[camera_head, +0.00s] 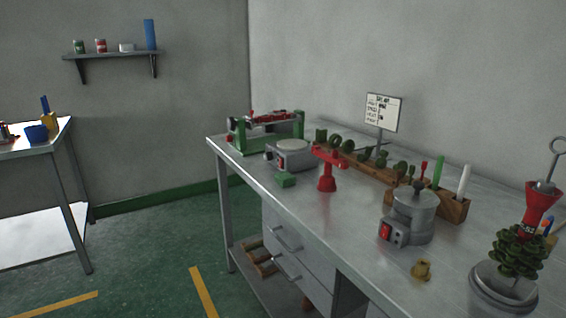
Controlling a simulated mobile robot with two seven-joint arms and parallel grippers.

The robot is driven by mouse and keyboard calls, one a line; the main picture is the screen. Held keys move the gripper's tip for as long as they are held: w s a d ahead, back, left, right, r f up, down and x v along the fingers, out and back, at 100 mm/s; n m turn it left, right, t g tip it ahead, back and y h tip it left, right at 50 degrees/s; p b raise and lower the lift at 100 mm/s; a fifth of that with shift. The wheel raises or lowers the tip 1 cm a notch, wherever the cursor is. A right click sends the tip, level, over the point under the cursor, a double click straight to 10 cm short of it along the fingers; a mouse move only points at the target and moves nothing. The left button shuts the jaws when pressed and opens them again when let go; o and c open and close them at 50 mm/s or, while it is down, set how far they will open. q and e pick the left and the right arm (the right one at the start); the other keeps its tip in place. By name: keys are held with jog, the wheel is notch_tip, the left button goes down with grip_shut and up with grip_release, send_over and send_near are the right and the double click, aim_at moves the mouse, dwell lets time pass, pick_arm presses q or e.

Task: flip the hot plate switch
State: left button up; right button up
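A squat grey hot plate (296,157) with a round pale top stands on the metal workbench, left of the middle of the bench. A small red switch (281,164) shows on its front face; its position is too small to tell. A grey lidded pot unit (415,218) stands nearer, at the right, with a larger red switch (386,231) on its front box. Neither of my grippers is in view.
The workbench (350,235) also bears a green block (286,180), a red stand (326,172), a wooden rack (455,209) of green pieces, a small brass piece (421,270) and a grey bucket (502,295). Green floor (150,250) lies open to the left.

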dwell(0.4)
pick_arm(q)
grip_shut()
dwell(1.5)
